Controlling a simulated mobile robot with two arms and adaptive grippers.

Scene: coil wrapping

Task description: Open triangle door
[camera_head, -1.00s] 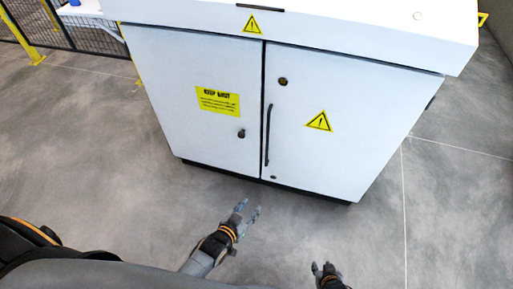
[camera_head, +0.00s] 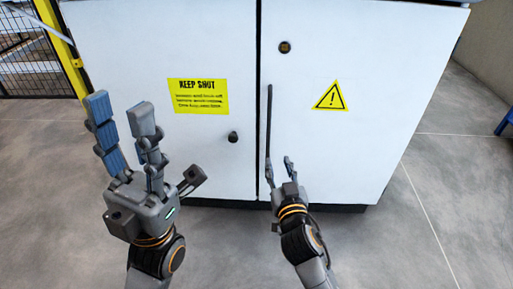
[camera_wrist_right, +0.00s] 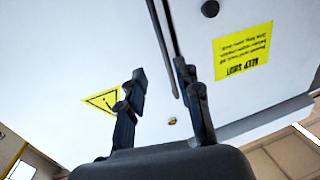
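The triangle door is the right white cabinet door (camera_head: 350,65), with a yellow warning triangle (camera_head: 330,97), which also shows in the right wrist view (camera_wrist_right: 102,100). It looks shut. Its long dark upright handle (camera_head: 269,115) runs along its left edge; in the right wrist view the handle (camera_wrist_right: 162,45) reaches toward the space between the fingers. My right gripper (camera_head: 279,163) is open at the handle's lower end, one finger overlapping it in the head view; contact cannot be told. My left gripper (camera_head: 121,120) is open and empty before the left door.
The left door (camera_head: 120,45) has a yellow KEEP SHUT sign (camera_head: 198,96) and a dark knob (camera_head: 233,137). A round dark lock (camera_head: 285,47) sits high on the triangle door. A yellow post and mesh fence (camera_head: 62,45) stand at left.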

